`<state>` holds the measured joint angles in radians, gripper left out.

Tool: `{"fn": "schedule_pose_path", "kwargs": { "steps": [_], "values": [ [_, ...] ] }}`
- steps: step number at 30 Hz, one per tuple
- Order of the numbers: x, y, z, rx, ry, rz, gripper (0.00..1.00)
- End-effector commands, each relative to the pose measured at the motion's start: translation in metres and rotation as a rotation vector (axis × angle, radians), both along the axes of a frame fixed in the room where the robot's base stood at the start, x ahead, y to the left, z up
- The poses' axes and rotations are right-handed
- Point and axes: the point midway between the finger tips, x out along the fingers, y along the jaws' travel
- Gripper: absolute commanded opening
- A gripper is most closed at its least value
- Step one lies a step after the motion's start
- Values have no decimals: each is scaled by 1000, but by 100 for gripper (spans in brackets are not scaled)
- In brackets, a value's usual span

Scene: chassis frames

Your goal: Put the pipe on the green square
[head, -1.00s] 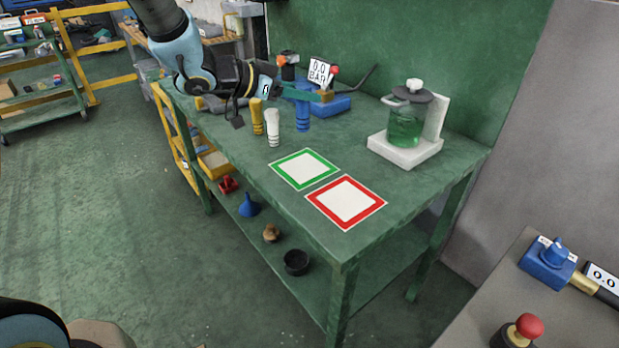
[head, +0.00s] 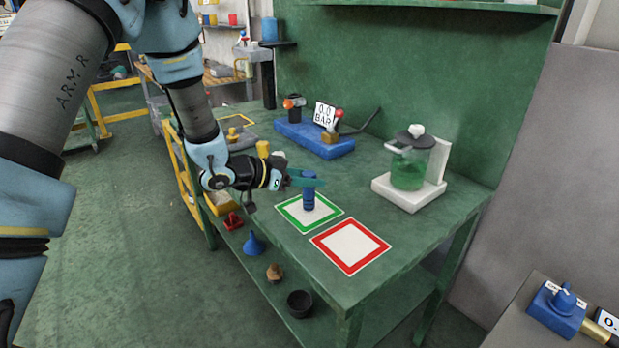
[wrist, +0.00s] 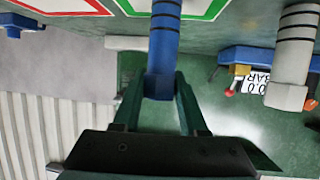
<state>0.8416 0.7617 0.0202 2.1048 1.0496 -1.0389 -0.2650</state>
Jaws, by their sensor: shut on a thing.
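The blue pipe (head: 308,199) is upright over the white middle of the green square (head: 331,220). I cannot tell whether its lower end touches the square. My gripper (head: 304,181) is shut on the pipe's upper part and hides some of it. In the wrist view the blue pipe (wrist: 163,45) stands between the two fingers (wrist: 158,95), with its lower end out of frame. Part of the green-bordered square (wrist: 205,10) shows behind it there.
The red square (head: 350,247) lies beside the green one. A yellow pipe (head: 263,148) and a mostly hidden white pipe (head: 279,154) stand behind my gripper; the white pipe (wrist: 292,55) shows in the wrist view. A green jar (head: 408,170) and a blue valve block (head: 315,138) stand farther back.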

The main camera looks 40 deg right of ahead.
Motion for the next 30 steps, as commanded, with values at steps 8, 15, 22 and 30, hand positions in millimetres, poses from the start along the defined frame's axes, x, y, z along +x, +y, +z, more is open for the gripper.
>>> {"fn": "schedule_pose_path", "kwargs": {
  "steps": [8, 15, 22, 30],
  "values": [
    [0, 0, -3, 0, 0, 0, 51],
    [0, 0, -3, 1, 0, 0, 72],
    [0, 0, -1, 0, 0, 0, 72],
    [8, 33, 12, 0, -2, 5, 72]
  ]
}}
